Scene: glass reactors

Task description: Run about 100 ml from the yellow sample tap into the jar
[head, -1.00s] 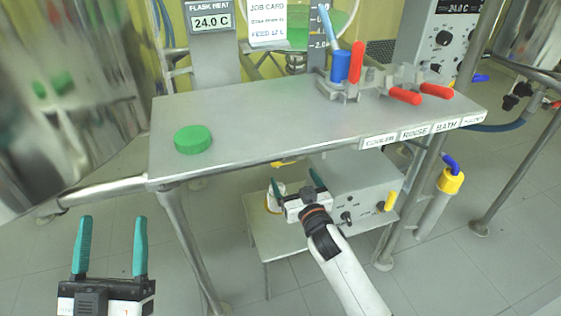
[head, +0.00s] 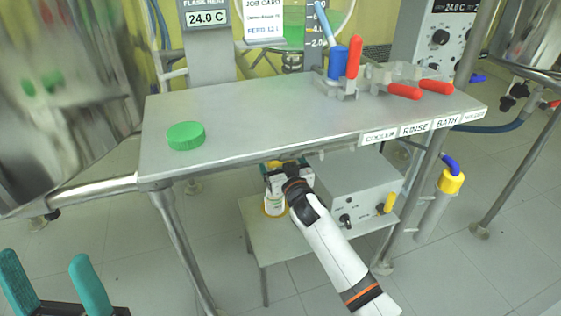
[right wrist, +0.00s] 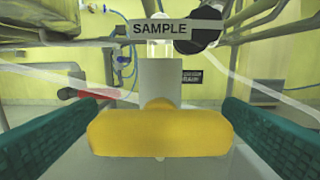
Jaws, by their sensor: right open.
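The yellow sample tap (right wrist: 160,133) fills the middle of the right wrist view, below a SAMPLE label (right wrist: 160,29). My right gripper (right wrist: 160,130) is open, with one teal finger on each side of the tap handle and gaps showing between. In the head view my right gripper (head: 283,172) is under the bench edge, and the tap is mostly hidden. The white jar (head: 274,207) stands on a low stand just below it. Its mouth is hidden by the gripper. My left gripper (head: 55,285) is open and empty at the lower left.
A green lid (head: 186,136) lies on the steel bench (head: 240,125). A control box (head: 355,190) with knobs sits beside the jar. A large steel vessel (head: 70,100) is at left.

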